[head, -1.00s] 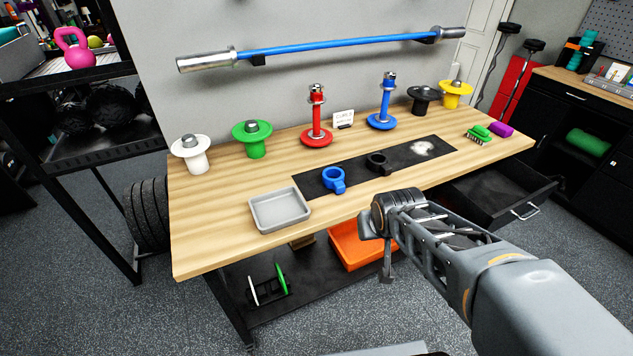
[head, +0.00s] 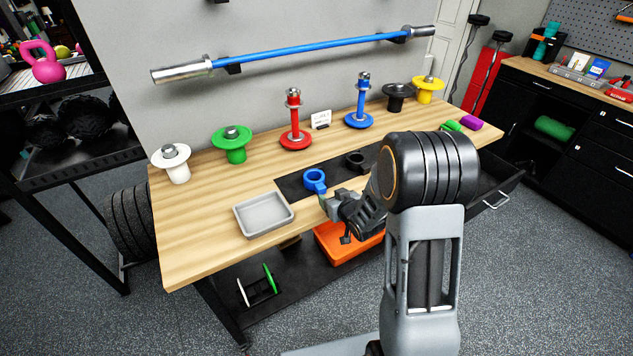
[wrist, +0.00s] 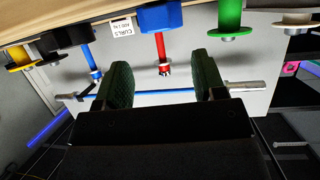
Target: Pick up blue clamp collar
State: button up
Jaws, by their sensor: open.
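The blue clamp collar (head: 315,178) sits on the black mat (head: 292,186) on the wooden workbench, near the mat's left end. In the wrist view, which is upside down, the blue collar (wrist: 160,17) shows at the top centre, beyond the fingers. My gripper (head: 328,203) is just in front of the collar, near the bench's front edge. In the wrist view my gripper (wrist: 162,82) has its two dark green pads wide apart, with nothing held between them. My arm hides part of the mat and bench.
A grey tray (head: 264,214) stands left of the collar. A black collar (head: 356,160) lies to its right on the mat. Red (head: 295,139) and blue (head: 359,121) plate stands are behind. An orange bin (head: 335,243) is under the bench. An open drawer (head: 497,190) juts out at right.

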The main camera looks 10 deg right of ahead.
aim_at(322, 188)
jog(key=shift+p+x, duration=1.1)
jog(key=shift+x, duration=3.55)
jog(key=shift+d+r, duration=0.1)
jog(key=c, duration=1.1)
jog(key=shift+r, duration=0.1)
